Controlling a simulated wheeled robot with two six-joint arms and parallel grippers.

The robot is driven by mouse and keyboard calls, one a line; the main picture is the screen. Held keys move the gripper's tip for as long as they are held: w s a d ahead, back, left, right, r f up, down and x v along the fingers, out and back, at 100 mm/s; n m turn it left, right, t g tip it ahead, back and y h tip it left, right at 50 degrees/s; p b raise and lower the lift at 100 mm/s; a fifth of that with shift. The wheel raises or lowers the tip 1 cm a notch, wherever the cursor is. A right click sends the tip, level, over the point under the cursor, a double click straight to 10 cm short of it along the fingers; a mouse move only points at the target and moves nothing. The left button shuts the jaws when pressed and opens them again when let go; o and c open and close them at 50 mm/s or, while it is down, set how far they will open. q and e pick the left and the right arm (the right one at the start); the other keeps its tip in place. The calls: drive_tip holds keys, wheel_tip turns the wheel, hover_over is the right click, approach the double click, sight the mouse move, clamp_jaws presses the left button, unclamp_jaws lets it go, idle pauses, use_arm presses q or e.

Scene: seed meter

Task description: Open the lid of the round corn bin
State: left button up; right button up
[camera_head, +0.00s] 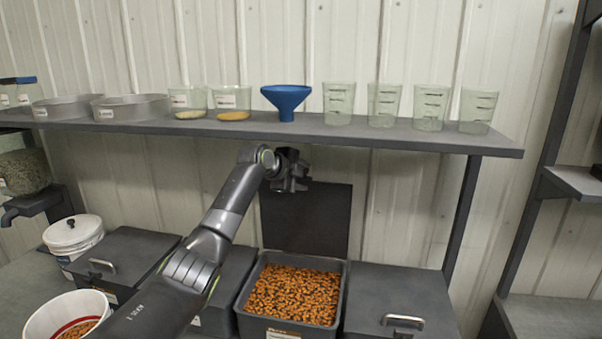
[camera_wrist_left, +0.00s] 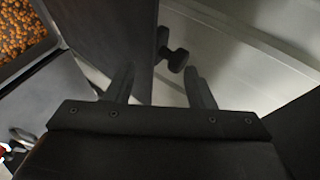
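A square dark grey bin (camera_head: 241,302) full of orange-brown corn kernels stands on the counter. Its label is too small to read. Its dark flat lid (camera_head: 310,222) stands upright behind it, against the wall side, so the bin is open. My left gripper (camera_head: 297,181) is at the lid's top edge, just below the shelf. In the left wrist view the gripper (camera_wrist_left: 162,88) has its fingers apart. The lid (camera_wrist_left: 112,38) reaches between them, and a small dark knob-like part (camera_wrist_left: 176,55) shows beside it. I cannot tell whether a finger touches the lid. My right gripper is out of view.
Closed bins with metal handles stand left (camera_head: 120,255) and right (camera_head: 395,300). A shelf (camera_head: 400,136) with pans, cups and a blue funnel (camera_head: 287,98) hangs close above my left gripper. A white lidded bucket (camera_head: 75,240) and an open bucket (camera_head: 50,315) are at left.

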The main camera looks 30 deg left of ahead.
use_arm(q)
drive_tip(key=shift+f, duration=0.5)
drive_tip(key=shift+b+v, duration=0.75)
drive_tip(key=shift+v, duration=0.3)
drive_tip(key=s+a+r+b, duration=0.2)
drive_tip(key=s+b, duration=0.5)
drive_tip(key=s, duration=0.7)
drive_tip(key=shift+a, duration=0.55)
drive_tip(key=shift+r, duration=0.15)
